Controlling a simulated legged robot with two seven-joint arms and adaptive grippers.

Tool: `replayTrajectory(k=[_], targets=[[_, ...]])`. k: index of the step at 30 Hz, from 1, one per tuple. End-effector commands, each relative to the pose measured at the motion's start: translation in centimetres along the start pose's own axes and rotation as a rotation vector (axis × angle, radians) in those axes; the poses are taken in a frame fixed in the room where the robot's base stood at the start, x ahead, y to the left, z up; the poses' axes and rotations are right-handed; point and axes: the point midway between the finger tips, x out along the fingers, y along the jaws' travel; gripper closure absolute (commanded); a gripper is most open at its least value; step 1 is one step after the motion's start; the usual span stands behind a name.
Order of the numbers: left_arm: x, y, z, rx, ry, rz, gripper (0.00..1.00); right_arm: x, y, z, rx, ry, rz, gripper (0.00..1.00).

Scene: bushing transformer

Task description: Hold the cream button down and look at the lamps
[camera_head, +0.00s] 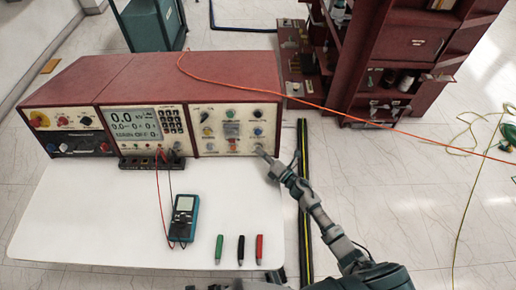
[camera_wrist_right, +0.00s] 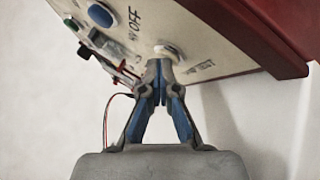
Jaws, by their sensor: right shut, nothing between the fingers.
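The cream button (camera_wrist_right: 168,49) sits on the light panel near its lower edge, beside printed lettering, in the wrist view. My right gripper (camera_wrist_right: 158,68) is shut and empty, with its tips right at this button. They appear to touch it, but I cannot tell how far it is pressed. In the head view my right gripper (camera_head: 263,153) is at the lower right corner of the red console's right panel (camera_head: 220,130) and hides the button. Small round coloured lamps or knobs are on that panel. I cannot tell whether any is lit. My left gripper is not in view.
The console's display (camera_head: 134,122) reads 0.0. A teal meter (camera_head: 184,218) with red and dark leads lies on the white table (camera_head: 100,220). Green, black and red clips (camera_head: 240,249) lie near its front edge. An orange cable (camera_head: 330,107) runs right from the console top.

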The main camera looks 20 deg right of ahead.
Motion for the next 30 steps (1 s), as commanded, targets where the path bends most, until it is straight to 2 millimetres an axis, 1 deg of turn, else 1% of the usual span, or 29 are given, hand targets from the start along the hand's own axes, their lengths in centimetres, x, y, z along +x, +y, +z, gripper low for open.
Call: replayTrajectory(k=[9,20,30], targets=[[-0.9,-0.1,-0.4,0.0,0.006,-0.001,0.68,-0.5,1.1,-1.1,0.0,0.001,0.001,1.0],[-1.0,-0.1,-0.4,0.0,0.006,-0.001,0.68,-0.6,1.2,-1.4,0.0,0.001,0.001,1.0],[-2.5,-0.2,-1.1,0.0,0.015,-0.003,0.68,-2.8,2.9,-2.9,0.001,0.001,0.0,1.0]])
